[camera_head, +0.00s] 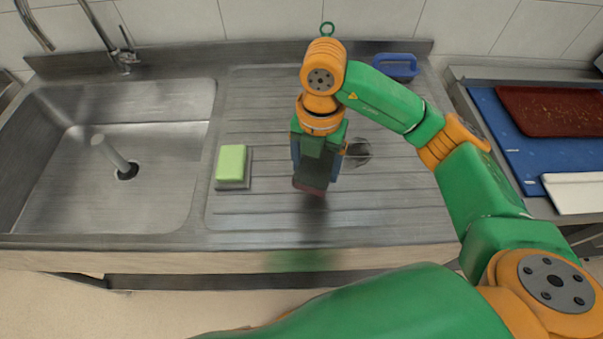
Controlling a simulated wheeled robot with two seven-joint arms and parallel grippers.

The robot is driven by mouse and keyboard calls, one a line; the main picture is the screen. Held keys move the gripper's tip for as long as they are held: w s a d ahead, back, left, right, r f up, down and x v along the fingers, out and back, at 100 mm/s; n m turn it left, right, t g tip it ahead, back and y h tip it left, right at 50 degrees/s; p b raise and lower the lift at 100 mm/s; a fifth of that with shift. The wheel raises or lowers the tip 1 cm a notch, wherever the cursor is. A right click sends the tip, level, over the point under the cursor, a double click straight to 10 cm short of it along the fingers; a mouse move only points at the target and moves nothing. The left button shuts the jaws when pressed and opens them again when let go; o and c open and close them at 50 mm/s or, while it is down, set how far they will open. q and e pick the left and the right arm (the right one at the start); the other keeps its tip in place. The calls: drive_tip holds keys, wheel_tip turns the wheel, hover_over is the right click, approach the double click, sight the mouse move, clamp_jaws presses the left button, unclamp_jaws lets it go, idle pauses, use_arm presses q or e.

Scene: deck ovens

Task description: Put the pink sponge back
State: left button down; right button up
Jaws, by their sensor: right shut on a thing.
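My right gripper (315,178) points down over the ribbed drainboard, right of the sink. It is shut on the pink sponge (309,188), of which only a dark pinkish lower edge shows below the gripper. The rest of the sponge is hidden by the gripper. I cannot tell whether the sponge touches the drainboard. A light green sponge (231,160) sits on a small grey holder (232,186) to the left of the gripper, apart from it. My left gripper is not in view.
The sink basin (160,170) with its upright drain pipe (112,153) is at the left. A round shiny object (357,152) lies just right of the gripper, partly hidden. A blue-handled item (397,67) lies at the back. The front right drainboard is clear.

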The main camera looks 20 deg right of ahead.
sight(302, 160)
drive_tip(key=f, duration=0.1)
drive_tip(key=w+a+f, duration=0.2)
drive_tip(key=f, duration=0.1)
drive_tip(key=shift+p, duration=0.3)
wheel_tip(302, 160, down, 2)
drive_tip(key=shift+f+p, duration=0.15)
drive_tip(key=shift+p, duration=0.5)
drive_tip(key=shift+f+b, duration=0.35)
drive_tip(key=shift+f, duration=0.05)
drive_tip(key=o, duration=1.2)
drive_tip(key=shift+c, duration=0.2)
drive_tip(key=shift+r, duration=0.15)
drive_tip(key=shift+r, duration=0.25)
wheel_tip(302, 160, up, 3)
drive_tip(key=shift+w+b, duration=0.1)
drive_tip(key=shift+b, duration=0.25)
wheel_tip(302, 160, up, 9)
drive_tip(key=shift+f, duration=0.15)
